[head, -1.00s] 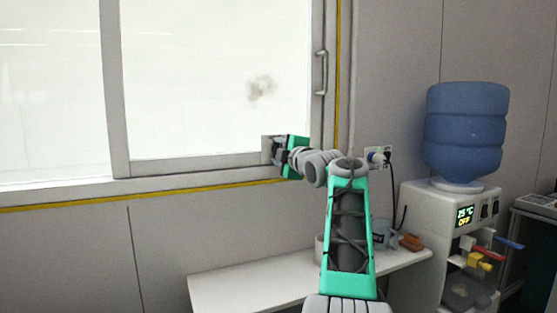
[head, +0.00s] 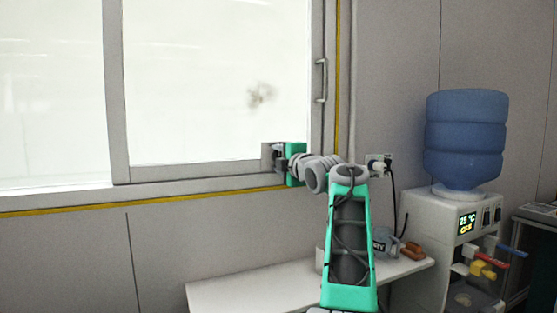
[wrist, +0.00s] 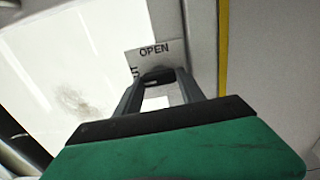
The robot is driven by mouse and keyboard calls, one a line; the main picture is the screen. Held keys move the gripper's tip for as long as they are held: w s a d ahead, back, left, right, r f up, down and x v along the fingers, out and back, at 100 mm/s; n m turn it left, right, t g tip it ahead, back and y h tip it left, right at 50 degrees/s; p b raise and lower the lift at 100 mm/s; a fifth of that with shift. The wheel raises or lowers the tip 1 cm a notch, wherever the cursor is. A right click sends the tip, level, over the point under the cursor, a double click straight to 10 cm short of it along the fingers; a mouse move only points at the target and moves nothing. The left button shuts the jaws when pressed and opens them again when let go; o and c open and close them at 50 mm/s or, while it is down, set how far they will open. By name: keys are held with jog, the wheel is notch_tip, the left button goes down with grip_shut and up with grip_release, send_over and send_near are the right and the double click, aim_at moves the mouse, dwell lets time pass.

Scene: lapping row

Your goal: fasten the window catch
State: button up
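The window catch (wrist: 158,73) is a dark grey piece on a pale plate (wrist: 145,57) marked "OPEN", with a second, partly hidden word at its left. The plate is on the lower right corner of the sliding window frame (head: 220,171). In the wrist view my gripper (wrist: 160,80) has one finger on each side of the catch, with no clear gap showing, and looks shut on it. In the head view my gripper (head: 279,157) is at the plate and hides most of the catch. Which way the catch points is hard to tell.
A vertical pull handle (head: 321,80) is on the window frame above my gripper. A white bench (head: 250,287) is below, with a jug (head: 384,242) and brown blocks (head: 412,251). A water dispenser (head: 430,225) stands at the right. A plug (head: 378,165) is in the wall.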

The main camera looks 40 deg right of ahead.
jog(key=o, duration=0.4)
jog(key=shift+c, duration=0.2)
jog(key=b+v, duration=0.1)
jog(key=v, duration=0.6)
jog(key=shift+s, duration=0.4)
jog(key=shift+a, duration=0.2)
